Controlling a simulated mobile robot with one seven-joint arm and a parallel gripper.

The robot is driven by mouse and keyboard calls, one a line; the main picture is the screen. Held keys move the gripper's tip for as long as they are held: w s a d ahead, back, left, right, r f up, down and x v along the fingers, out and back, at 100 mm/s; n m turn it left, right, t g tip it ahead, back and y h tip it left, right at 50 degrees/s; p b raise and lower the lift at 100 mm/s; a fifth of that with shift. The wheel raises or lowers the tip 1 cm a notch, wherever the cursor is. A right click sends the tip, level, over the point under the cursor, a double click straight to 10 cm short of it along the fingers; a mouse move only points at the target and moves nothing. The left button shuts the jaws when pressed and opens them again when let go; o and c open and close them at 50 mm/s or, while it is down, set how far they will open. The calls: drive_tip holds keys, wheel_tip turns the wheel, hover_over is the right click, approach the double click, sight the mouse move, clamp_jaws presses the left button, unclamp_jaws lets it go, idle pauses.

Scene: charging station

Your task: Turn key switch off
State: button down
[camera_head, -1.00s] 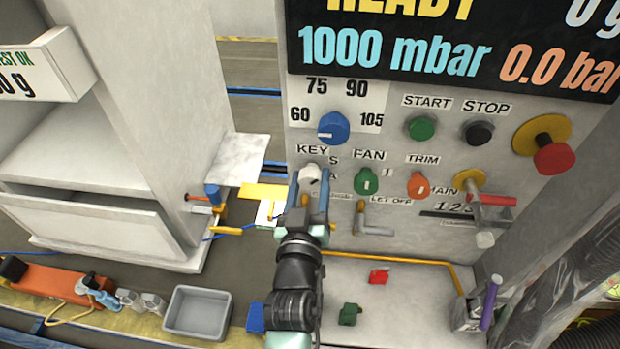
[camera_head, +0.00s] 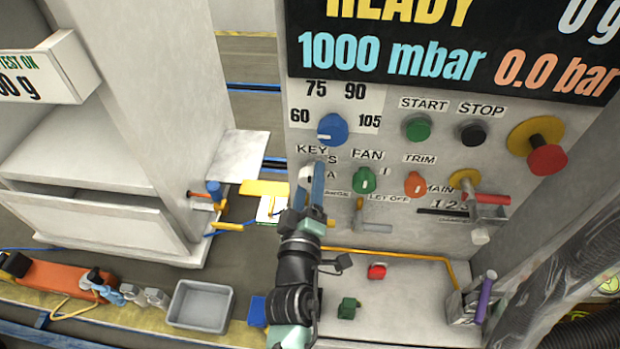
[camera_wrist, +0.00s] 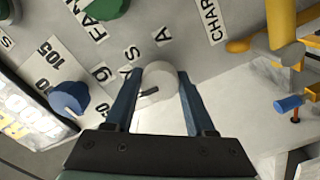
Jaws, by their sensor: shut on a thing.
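The key switch is a round white knob with a dark slot, under the KEY label on the grey panel. It shows between my fingers in the wrist view (camera_wrist: 158,82). In the head view only a pale part of it (camera_head: 304,177) shows, because my fingers cover the rest. My gripper (camera_head: 313,172) is at the knob, with one blue finger on either side of it. In the wrist view my gripper (camera_wrist: 157,76) is shut on the knob, and the slot lies slightly tilted. The knob's exact setting is hard to read.
The blue dial (camera_head: 333,129) sits just above the key switch, and the green FAN knob (camera_head: 364,180) and orange TRIM knob (camera_head: 414,184) are to its right. A yellow pipe (camera_head: 400,255) runs below. A grey bin (camera_head: 200,306) stands at the lower left.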

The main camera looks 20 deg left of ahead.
idle(0.5)
drive_tip(key=shift+c, duration=1.3)
unclamp_jaws()
drive_tip(key=b+v, duration=0.2)
drive_tip(key=v, duration=1.1)
drive_tip(key=shift+b, duration=0.3)
